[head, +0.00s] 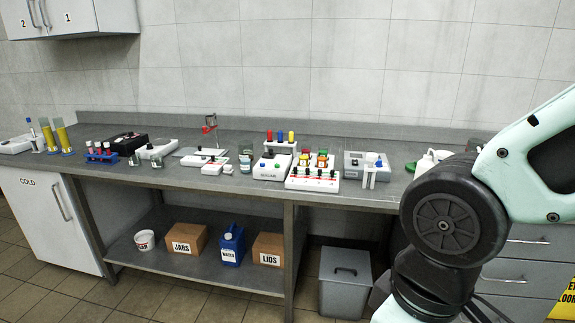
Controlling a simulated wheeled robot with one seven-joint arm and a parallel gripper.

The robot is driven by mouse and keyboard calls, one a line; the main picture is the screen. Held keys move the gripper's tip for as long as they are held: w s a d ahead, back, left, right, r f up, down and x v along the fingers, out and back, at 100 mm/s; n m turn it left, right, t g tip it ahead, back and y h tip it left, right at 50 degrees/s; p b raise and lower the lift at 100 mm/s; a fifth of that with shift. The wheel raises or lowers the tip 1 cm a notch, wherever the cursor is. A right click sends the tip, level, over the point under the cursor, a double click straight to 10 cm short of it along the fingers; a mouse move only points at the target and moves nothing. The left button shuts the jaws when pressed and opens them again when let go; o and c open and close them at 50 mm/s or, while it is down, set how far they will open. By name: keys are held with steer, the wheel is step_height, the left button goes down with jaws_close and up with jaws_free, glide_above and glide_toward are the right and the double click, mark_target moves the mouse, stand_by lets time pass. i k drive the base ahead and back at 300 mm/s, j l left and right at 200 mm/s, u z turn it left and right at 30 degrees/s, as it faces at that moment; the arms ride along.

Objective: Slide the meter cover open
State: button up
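I cannot tell for sure which device is the meter. Several small devices stand on the steel bench (330,190). One is a grey box (362,161) right of centre, with a blue-topped item and white upright pieces at its front. Another is a black case (128,142) at the left, beside a low white unit (157,149). A white device (272,167) with coloured tops stands near the middle. No sliding cover can be made out at this size. My arm fills the right side and hides part of the bench. My gripper is not in view.
A rack of coloured vials (313,180) and a blue tube rack (101,157) crowd the bench. Below are boxes (186,238), a blue jug (231,245) and a grey bin (345,285). A cold cabinet (45,220) stands left. The bench's front strip is mostly clear.

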mark_target(271, 155)
steer(key=i+j, duration=0.2)
steer(key=i, duration=0.4)
steer(key=i+j, duration=0.2)
steer(key=i, duration=0.4)
steer(key=i+j+u, duration=0.1)
steer(key=i, duration=0.45)
steer(key=i+j, duration=0.25)
steer(key=i, duration=0.35)
